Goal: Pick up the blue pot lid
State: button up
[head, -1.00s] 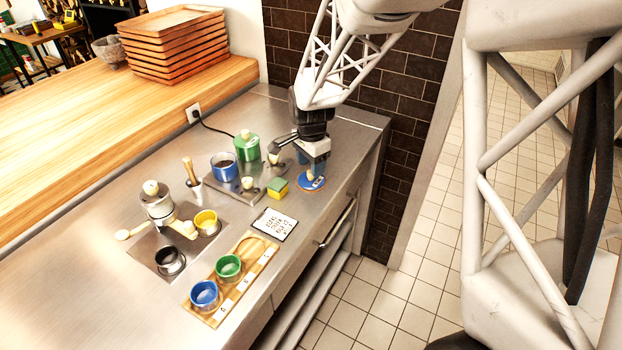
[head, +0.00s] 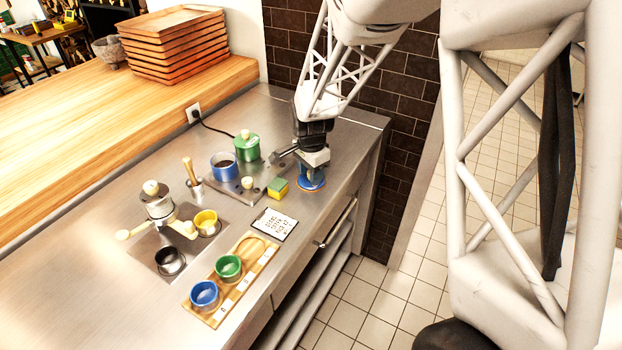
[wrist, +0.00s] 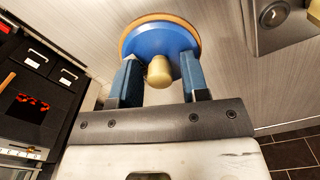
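The blue pot lid (head: 314,184) lies on the steel counter near its front right edge, beside the sponge. In the wrist view the lid (wrist: 158,40) is a blue disc with a tan rim and a pale wooden knob (wrist: 159,71). My gripper (wrist: 160,79) is down at the lid, with its two blue-padded fingers open on either side of the knob. A gap shows between the knob and each finger. In the head view my gripper (head: 312,172) covers part of the lid and hides the knob.
A yellow-green sponge (head: 277,188) sits just left of the lid. A blue pot (head: 224,166) and a green lidded pot (head: 246,147) stand behind. A small sign (head: 273,224) and a wooden board with cups (head: 213,314) lie nearer. The counter's front edge is close on the right.

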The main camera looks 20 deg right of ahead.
grip_shut()
jog(key=shift+r, duration=0.75)
notch_tip(320, 180, up, 2)
jog(key=shift+r, duration=0.15)
jog(key=s+r, duration=0.1)
jog(key=s, duration=1.5)
jog(key=shift+r, duration=0.1)
jog(key=w+a+r, duration=0.1)
jog(key=w+a, duration=0.2)
jog(key=w, duration=0.1)
jog(key=w+a+r, duration=0.2)
jog(key=w+a, duration=0.1)
jog(key=w, duration=0.1)
jog(key=w+a+r, duration=0.1)
jog(key=w+a, duration=0.2)
jog(key=w, duration=0.1)
jog(key=shift+w+r, duration=0.1)
jog(key=shift+r, duration=0.2)
jog(key=w+a+r, duration=0.4)
jog(key=w+a, duration=0.6)
jog(key=a, duration=0.4)
jog(key=shift+w, duration=0.35)
